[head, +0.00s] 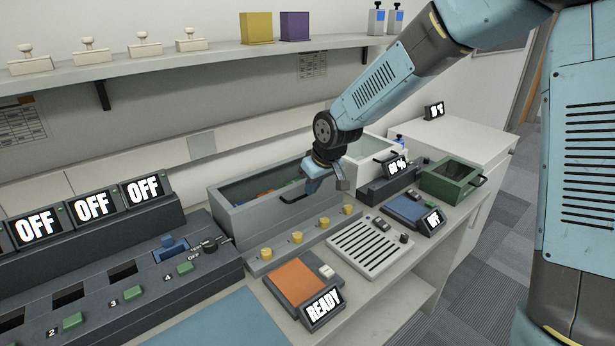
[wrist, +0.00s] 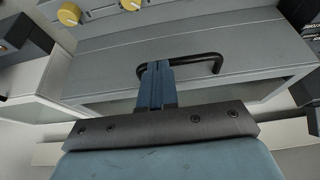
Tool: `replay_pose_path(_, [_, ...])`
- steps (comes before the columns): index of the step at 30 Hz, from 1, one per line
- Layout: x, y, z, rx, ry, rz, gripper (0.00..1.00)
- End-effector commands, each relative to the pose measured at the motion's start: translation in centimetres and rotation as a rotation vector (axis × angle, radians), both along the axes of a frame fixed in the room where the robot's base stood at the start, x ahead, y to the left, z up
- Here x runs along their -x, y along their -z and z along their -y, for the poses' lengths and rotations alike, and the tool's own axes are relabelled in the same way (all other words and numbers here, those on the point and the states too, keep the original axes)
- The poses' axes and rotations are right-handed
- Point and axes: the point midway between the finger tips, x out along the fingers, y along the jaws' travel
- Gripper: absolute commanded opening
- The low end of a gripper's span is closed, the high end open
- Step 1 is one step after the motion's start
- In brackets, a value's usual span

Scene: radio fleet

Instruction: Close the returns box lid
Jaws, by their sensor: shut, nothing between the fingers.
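A long grey box (head: 262,221) with an open-looking top stands on the counter, with coloured items partly visible inside. A black bar handle (head: 293,198) is on its near side; it also shows in the wrist view (wrist: 215,62). No label names this as the returns box. My gripper (head: 314,187) is over the box's near right part, fingers pointing down. In the wrist view its blue fingers (wrist: 156,68) are together and empty, overlapping the handle's left part. I cannot tell whether they touch it.
Yellow knobs (head: 297,237) line the strip before the box. A white bin (head: 368,148) and a green box (head: 450,181) stand to the right. An orange pad (head: 295,283) and slotted tray (head: 368,246) lie in front. A shelf (head: 190,56) runs above, behind.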

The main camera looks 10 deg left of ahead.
Motion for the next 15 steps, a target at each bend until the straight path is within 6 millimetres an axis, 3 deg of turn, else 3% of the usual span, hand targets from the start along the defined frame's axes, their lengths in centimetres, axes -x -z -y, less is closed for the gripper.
replay_pose_path(10, [0.2, 0.2, 0.1, 0.005, -0.001, -0.007, 0.0])
replay_pose_path(15, [0.0, -1.2, -0.3, 0.002, -0.002, -0.002, 0.0])
